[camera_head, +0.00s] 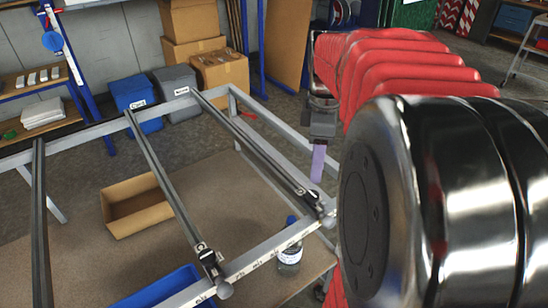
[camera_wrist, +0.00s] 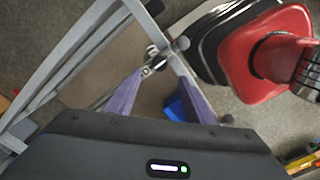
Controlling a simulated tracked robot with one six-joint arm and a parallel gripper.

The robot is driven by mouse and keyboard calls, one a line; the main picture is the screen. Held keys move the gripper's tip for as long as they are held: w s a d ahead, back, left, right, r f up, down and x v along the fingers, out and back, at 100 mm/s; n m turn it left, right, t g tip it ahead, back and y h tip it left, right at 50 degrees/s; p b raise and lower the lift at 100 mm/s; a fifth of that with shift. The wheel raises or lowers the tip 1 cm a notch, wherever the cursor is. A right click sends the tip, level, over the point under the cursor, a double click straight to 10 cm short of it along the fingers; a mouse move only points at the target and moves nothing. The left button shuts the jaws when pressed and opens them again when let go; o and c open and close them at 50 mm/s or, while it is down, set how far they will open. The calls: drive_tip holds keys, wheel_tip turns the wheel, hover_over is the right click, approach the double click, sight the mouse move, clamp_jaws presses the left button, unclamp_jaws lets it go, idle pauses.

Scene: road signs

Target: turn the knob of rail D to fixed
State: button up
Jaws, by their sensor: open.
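A grey frame (camera_head: 270,248) carries several parallel rails. The rightmost rail (camera_head: 262,150) ends in a dark clamp with a knob (camera_head: 328,218) at the front bar. A nearer rail (camera_head: 165,185) ends in a similar knob (camera_head: 225,290). My gripper (camera_head: 318,165) hangs above the right side of the frame, purple fingers down. In the wrist view my gripper (camera_wrist: 160,74) is open and empty. A round grey knob (camera_wrist: 183,43) lies beyond its fingertips, apart from them.
A cardboard box (camera_head: 137,207), a blue bin (camera_head: 165,288) and a bottle with a blue cap (camera_head: 289,255) are below the rails on the brown table. Behind stand blue and grey bins and stacked cartons (camera_head: 222,72). My red base shows close by in the wrist view.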

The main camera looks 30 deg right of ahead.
sight(312, 194)
wheel_tip(312, 194, down, 10)
idle(0.5)
drive_tip(key=shift+c, duration=0.3)
drive_tip(key=c, duration=1)
